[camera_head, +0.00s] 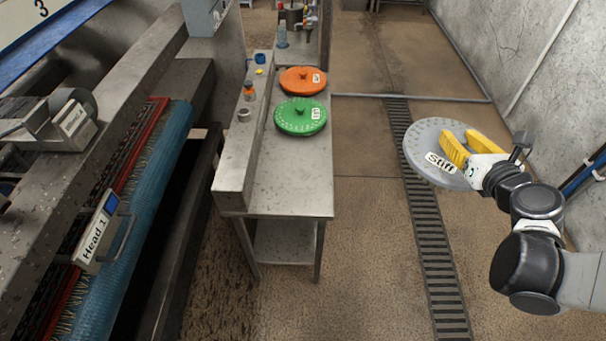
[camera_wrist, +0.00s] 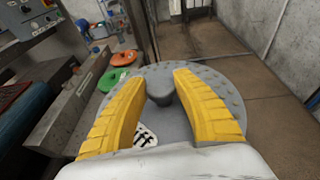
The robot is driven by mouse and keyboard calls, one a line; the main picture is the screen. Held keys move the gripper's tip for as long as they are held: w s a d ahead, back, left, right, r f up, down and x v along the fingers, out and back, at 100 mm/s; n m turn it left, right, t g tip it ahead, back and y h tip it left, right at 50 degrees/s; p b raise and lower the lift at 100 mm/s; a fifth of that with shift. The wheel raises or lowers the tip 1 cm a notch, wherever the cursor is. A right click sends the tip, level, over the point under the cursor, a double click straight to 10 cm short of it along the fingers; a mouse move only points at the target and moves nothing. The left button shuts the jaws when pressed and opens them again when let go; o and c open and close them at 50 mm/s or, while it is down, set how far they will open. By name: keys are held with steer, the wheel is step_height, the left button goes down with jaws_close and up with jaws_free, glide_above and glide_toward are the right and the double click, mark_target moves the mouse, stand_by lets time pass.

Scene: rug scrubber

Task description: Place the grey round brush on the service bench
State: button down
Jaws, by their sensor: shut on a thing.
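The grey round brush (camera_head: 421,141), labelled "Stiff", is held in the air to the right of the bench, above the floor drain. My gripper (camera_head: 462,146) has its yellow fingers around the brush's central knob. In the wrist view the brush (camera_wrist: 209,77) lies under my gripper (camera_wrist: 160,90), with the knob between the fingers. The service bench (camera_head: 300,191) stands left of the brush, its front part bare. An orange round brush (camera_head: 291,80) and a green round brush (camera_head: 289,118) lie on its far half.
A raised metal ledge (camera_head: 233,163) runs along the bench's left side, with small bottles and caps on it. The scrubber machine with a blue roller (camera_head: 147,187) is further left. A wall (camera_head: 541,66) stands at right. Floor between bench and drain (camera_head: 432,236) is clear.

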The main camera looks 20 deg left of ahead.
steer(key=w+a+f+n+g+y+b, duration=0.2)
steer(key=w+a+f+n+y, duration=0.15)
steer(key=a+f, duration=0.4)
steer(key=w+a+f+n+g+y+b, duration=0.15)
steer(key=w+a+f, duration=0.25)
steer(key=a, duration=0.7)
steer(key=w+a+f+n+g+y+b, duration=0.1)
steer(key=w+a+f+n+g+y, duration=0.25)
steer(key=a+f, duration=0.45)
steer(key=shift+m+t+h, duration=0.25)
steer(key=shift+t, duration=0.15)
steer(key=shift+s+a+f+b, duration=0.25)
steer(key=shift+a+f+b, duration=1.15)
steer(key=shift+a, duration=0.9)
steer(key=shift+s+a+f+b, duration=0.3)
steer(key=shift+a+f+b, duration=0.6)
steer(key=shift+a+f, duration=1.2)
steer(key=shift+s+a+f+b, duration=0.25)
steer(key=shift+a+f+b, duration=1)
steer(key=shift+a, duration=1.3)
steer(key=shift+f, duration=0.1)
steer(key=c, duration=1.2)
jaws_free()
steer(key=shift+f, duration=0.1)
steer(key=shift+o, duration=0.8)
